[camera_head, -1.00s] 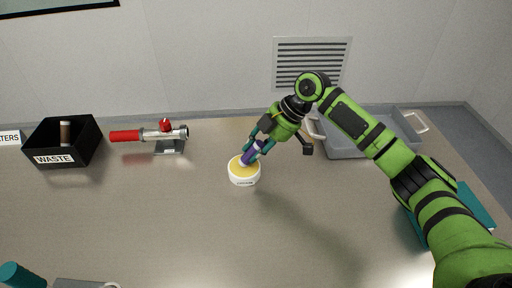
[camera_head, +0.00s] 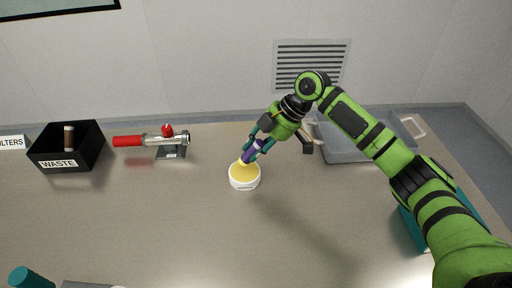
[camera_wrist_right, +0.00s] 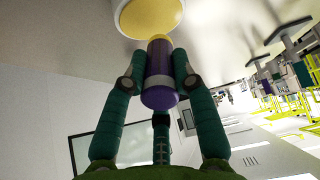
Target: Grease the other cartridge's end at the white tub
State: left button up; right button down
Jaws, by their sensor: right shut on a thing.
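The white tub (camera_head: 244,184) stands on the table with yellow grease filling its open top. It also shows at the top of the right wrist view (camera_wrist_right: 120,22). My right gripper (camera_head: 257,147) is shut on a purple cartridge (camera_wrist_right: 160,95) with a pale band, holding it tilted. The cartridge's yellowish far end points down at the grease; I cannot tell for sure whether they touch. The gripper's teal fingers (camera_wrist_right: 152,75) lie along both sides of the cartridge. My left gripper is not in view.
A black WASTE bin (camera_head: 88,155) holds a brown-and-white cylinder (camera_head: 69,136). A metal housing with a red handle (camera_head: 128,141) stands to its right. A grey tray (camera_head: 345,150) is behind my right arm. A teal cylinder (camera_head: 30,278) is at bottom left. The middle table is clear.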

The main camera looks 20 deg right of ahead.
aim_at(256, 141)
jog(key=shift+r+p, duration=1.9)
jog(key=shift+r, duration=0.35)
jog(key=shift+f, duration=0.1)
